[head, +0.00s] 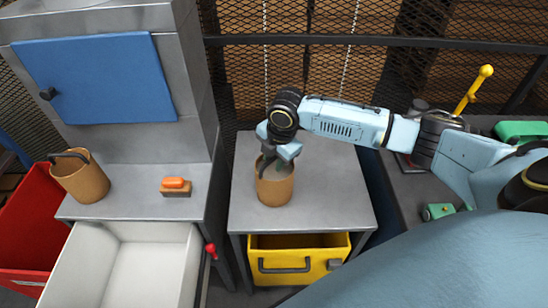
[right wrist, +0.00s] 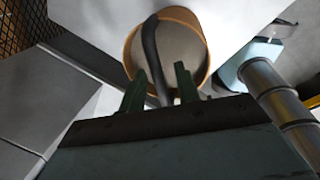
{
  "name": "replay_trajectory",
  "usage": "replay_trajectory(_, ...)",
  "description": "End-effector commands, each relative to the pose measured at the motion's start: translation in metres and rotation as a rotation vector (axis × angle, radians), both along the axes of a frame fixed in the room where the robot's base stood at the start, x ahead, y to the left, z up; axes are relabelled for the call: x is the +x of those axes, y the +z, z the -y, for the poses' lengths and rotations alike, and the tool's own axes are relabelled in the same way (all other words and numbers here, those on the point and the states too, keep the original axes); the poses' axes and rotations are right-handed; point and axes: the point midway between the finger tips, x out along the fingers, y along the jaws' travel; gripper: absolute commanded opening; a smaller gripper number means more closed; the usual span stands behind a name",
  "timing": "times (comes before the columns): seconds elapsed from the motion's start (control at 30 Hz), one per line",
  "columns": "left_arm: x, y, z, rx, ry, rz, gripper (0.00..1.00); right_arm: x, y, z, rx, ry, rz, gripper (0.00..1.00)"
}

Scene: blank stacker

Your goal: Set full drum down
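A brown drum (head: 275,188) with a dark handle stands on the grey table (head: 338,200) in the middle of the head view. My right gripper (head: 268,150) is above it and hides part of its rim. In the right wrist view the drum (right wrist: 197,62) shows a pale grey inside, and its dark handle (right wrist: 152,50) runs down between the two green fingers. The fingers (right wrist: 160,92) stand apart, with a gap showing on either side of the handle. A second brown drum (head: 82,180) stands on the left bench. My left gripper is not in view.
A brush with an orange top (head: 176,187) lies on the left bench (head: 130,205), below a blue door (head: 95,78). A yellow bin (head: 300,262) sits under the table. A red bin (head: 30,225) is at far left. The table's right side is clear.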

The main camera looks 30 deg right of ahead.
Motion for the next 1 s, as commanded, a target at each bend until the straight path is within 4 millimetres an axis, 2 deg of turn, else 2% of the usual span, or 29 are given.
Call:
replay_trajectory(0.17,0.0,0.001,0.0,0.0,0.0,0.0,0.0,-0.001,0.011,0.001,0.0,0.0,0.002,0.32)
replay_trajectory(0.5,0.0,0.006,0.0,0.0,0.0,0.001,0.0,-0.013,0.08,0.004,0.0,0.0,0.004,0.32)
replay_trajectory(0.7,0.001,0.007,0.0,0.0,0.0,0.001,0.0,-0.02,0.11,0.005,0.0,0.0,0.002,0.32)
replay_trajectory(1.0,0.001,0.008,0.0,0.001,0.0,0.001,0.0,-0.023,0.121,0.005,0.0,-0.001,-0.001,0.32)
